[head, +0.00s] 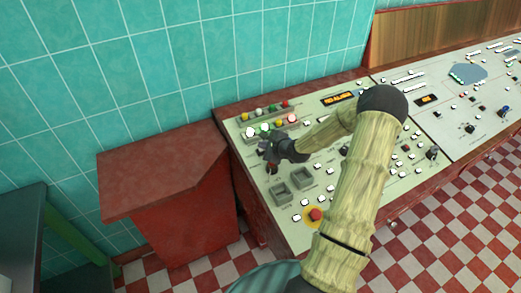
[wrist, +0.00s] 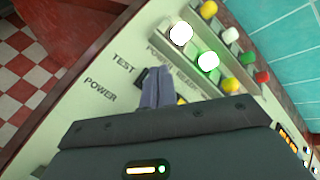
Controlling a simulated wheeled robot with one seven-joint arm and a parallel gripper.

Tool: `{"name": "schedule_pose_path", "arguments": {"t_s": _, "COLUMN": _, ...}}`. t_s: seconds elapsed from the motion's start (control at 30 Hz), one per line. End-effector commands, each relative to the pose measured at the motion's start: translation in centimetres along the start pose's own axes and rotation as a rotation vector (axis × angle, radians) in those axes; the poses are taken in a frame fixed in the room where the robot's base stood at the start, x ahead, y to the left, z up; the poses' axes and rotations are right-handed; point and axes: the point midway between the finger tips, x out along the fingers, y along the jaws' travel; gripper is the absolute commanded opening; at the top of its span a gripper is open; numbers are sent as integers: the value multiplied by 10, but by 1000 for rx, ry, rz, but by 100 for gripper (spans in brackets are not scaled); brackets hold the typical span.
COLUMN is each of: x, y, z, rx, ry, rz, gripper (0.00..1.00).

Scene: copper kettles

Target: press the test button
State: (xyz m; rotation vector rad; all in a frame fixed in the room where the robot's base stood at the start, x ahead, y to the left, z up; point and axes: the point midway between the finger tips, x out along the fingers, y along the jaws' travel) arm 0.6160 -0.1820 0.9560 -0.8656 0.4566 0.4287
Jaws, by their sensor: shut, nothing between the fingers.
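The control panel (head: 320,185) is pale green with a red frame. In the wrist view, a "TEST" label (wrist: 123,63) is printed on it, with a "POWER" label (wrist: 101,91) below. My gripper (wrist: 157,84) is shut and empty, its fingertips just right of the "TEST" label. A dark edge of a control (wrist: 142,74) shows beside the fingers; the fingers hide the rest of the test button. I cannot tell whether they touch it. In the head view my gripper (head: 265,148) is over the panel's left end.
A row of coloured lamps lies behind the gripper; a white lamp (wrist: 181,33) and a green lamp (wrist: 208,61) glow. A red button on yellow (head: 316,214) is near the panel's front edge. A red cabinet (head: 165,170) stands left of the panel.

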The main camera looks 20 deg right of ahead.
Motion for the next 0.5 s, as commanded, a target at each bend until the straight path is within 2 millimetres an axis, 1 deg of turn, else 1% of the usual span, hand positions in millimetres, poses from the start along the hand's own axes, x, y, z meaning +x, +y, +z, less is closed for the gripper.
{"name": "schedule_pose_path", "arguments": {"t_s": 0.1, "x": -9, "y": -8, "z": 7, "rx": 1, "ry": 0, "rz": -1, "gripper": 0}}
{"name": "schedule_pose_path", "arguments": {"t_s": 0.5, "x": -31, "y": -24, "z": 24, "rx": 1, "ry": 0, "rz": 0, "gripper": 0}}
